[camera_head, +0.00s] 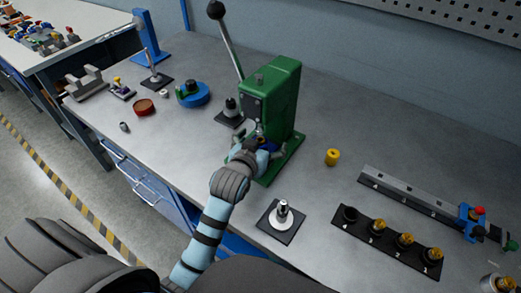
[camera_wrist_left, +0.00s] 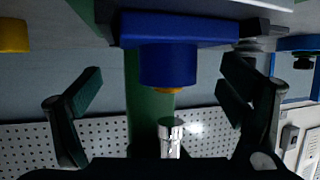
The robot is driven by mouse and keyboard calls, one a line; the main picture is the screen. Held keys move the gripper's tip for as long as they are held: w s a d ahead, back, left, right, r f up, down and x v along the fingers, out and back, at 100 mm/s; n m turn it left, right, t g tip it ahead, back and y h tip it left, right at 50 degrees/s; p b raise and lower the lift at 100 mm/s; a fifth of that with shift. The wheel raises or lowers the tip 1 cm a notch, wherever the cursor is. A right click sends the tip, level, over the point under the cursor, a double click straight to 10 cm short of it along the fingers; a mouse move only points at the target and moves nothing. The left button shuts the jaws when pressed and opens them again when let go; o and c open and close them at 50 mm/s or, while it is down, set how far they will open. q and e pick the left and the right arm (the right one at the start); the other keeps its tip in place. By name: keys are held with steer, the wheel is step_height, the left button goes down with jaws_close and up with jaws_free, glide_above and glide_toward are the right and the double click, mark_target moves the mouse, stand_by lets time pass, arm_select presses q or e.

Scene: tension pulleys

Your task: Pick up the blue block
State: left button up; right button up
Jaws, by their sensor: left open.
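The blue block (camera_wrist_left: 180,60) sits at the green press, with a wide flange and a narrower round part that ends in a yellow-orange tip. In the head view only a small part of this blue block (camera_head: 267,145) shows, mostly covered by my gripper. My left gripper (camera_head: 263,150) is open at the front of the press. In the left wrist view its two fingers (camera_wrist_left: 168,92) are spread, one on each side of the block's narrower part, with visible gaps and no contact. My right gripper is not in view.
The green press (camera_head: 278,95) with its long lever stands close around the block. A yellow cylinder (camera_head: 332,157) is to its right. A black plate with a silver post (camera_head: 283,213) lies in front. A black strip of pulleys (camera_head: 388,241) and a metal rail (camera_head: 410,195) lie right.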

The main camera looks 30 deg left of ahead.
arm_select(q)
steer(key=shift+w+a+f, duration=0.1)
steer(key=shift+w+f, duration=0.1)
steer(key=shift+w, duration=0.2)
steer(key=shift+s, duration=0.15)
steer(key=c, duration=1)
steer(key=shift+s+a, duration=0.15)
steer(key=shift+a, duration=0.2)
steer(key=c, duration=0.9)
steer(key=shift+c, duration=1.1)
